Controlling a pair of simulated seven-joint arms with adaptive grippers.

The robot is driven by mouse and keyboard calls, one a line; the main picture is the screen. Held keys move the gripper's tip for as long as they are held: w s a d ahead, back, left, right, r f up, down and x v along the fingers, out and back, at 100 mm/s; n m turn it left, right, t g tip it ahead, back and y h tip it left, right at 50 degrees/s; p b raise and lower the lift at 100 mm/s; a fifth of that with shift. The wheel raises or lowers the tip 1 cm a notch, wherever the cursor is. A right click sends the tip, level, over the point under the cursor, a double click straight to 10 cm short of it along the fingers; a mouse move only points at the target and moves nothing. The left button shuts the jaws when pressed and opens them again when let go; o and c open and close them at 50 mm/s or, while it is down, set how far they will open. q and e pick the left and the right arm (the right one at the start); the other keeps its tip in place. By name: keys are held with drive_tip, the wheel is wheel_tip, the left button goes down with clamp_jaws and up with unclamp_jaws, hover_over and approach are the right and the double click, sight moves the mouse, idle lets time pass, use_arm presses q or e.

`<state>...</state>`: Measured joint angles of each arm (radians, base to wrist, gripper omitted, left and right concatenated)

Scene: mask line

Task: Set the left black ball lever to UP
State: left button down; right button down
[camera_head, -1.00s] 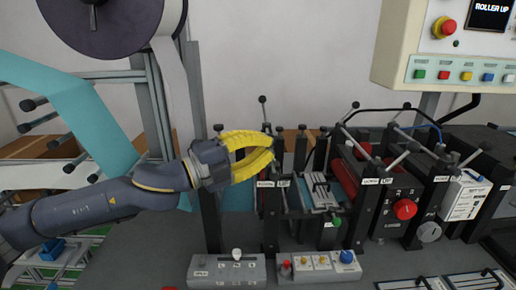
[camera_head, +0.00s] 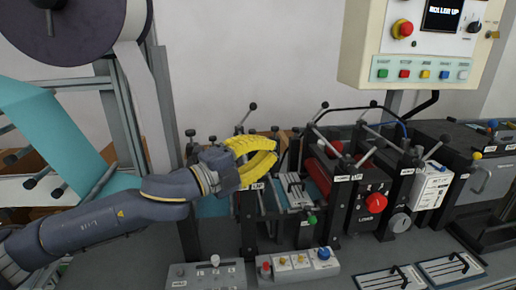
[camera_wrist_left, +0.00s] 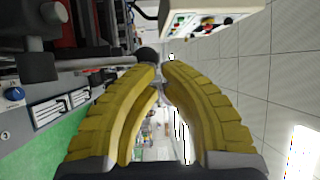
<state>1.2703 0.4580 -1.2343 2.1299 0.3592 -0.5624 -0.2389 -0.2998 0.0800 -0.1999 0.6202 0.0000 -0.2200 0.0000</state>
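A lever with a black ball (camera_head: 253,105) stands upright and slightly tilted at the left of the machine. It rises behind my left gripper, whose fingers hide the lower part of that area. My left gripper (camera_head: 276,149) has yellow curved fingers and is in front of the machine's left posts. In the left wrist view the gripper (camera_wrist_left: 160,72) has a narrow gap between its fingertips and nothing visible held. A dark ball (camera_wrist_left: 148,55) shows just beyond the fingertips there; I cannot tell which lever it belongs to. My right gripper is not in view.
Another black ball lever (camera_head: 325,104) stands further right. A red knob (camera_head: 376,203) and small control boxes (camera_head: 298,265) are on the machine's front. A control panel (camera_head: 420,68) hangs at upper right, its screen reading ROLLER UP. A teal web (camera_head: 50,130) runs at left.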

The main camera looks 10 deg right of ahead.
use_arm(q)
drive_tip(key=shift+d+f, duration=0.2)
drive_tip(key=shift+d, duration=0.25)
idle(0.4)
drive_tip(key=s+a+r, duration=0.5)
drive_tip(key=a+r, duration=0.2)
drive_tip(key=a, duration=0.3)
drive_tip(key=shift+s+a+r, duration=0.15)
drive_tip(key=shift+s+a, duration=0.05)
drive_tip(key=shift+s, duration=0.2)
